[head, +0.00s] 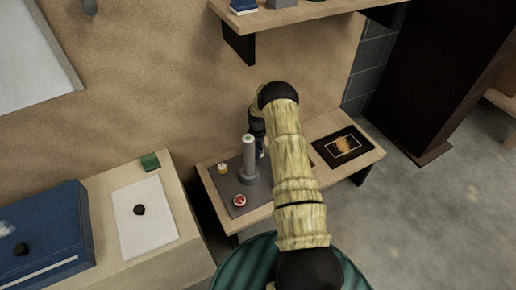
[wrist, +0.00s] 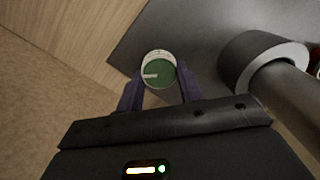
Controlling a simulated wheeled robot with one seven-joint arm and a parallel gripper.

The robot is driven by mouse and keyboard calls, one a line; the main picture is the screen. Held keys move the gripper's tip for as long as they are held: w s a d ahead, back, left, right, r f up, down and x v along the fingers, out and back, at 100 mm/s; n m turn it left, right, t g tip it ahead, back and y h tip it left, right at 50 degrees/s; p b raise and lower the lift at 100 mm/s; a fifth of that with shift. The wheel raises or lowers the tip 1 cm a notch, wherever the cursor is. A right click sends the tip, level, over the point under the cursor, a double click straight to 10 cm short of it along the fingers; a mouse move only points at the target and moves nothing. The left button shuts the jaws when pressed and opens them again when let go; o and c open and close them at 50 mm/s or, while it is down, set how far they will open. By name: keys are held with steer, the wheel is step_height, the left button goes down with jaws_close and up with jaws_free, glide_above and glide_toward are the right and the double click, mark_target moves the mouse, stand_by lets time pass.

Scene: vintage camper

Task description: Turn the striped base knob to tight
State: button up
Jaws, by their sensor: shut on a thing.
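A round knob (wrist: 160,72) with a green top, a pale rim and a white stripe is at the upper middle of the wrist view. The stripe points left in that view. My gripper (wrist: 161,82) is shut on it, with one purple finger at each side. In the head view the dark end of my arm is behind the grey post, and the knob is hidden there. The grey post (head: 249,158), with a green top and a thick collar, stands on the grey plate (head: 228,187); its collar also shows beside the knob in the wrist view (wrist: 243,67).
A red-topped knob (head: 239,201) and a small yellow-topped one (head: 222,168) are on the plate. A black panel (head: 342,146) lies at the bench's right. A shelf (head: 290,15) hangs above. A counter with a green block (head: 150,162) stands left.

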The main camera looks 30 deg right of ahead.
steer(key=m+p, duration=0.1)
steer(key=m, duration=0.3)
steer(key=shift+d+m, duration=0.1)
steer(key=shift+m, duration=0.2)
steer(key=m, duration=0.3)
steer(key=shift+m, duration=0.4)
steer(key=m+p, duration=0.1)
steer(key=m, duration=0.3)
steer(key=shift+d+t, duration=0.15)
steer(key=shift+t, duration=0.15)
steer(key=m, duration=0.4)
steer(key=shift+m, duration=0.4)
steer(key=o, duration=1)
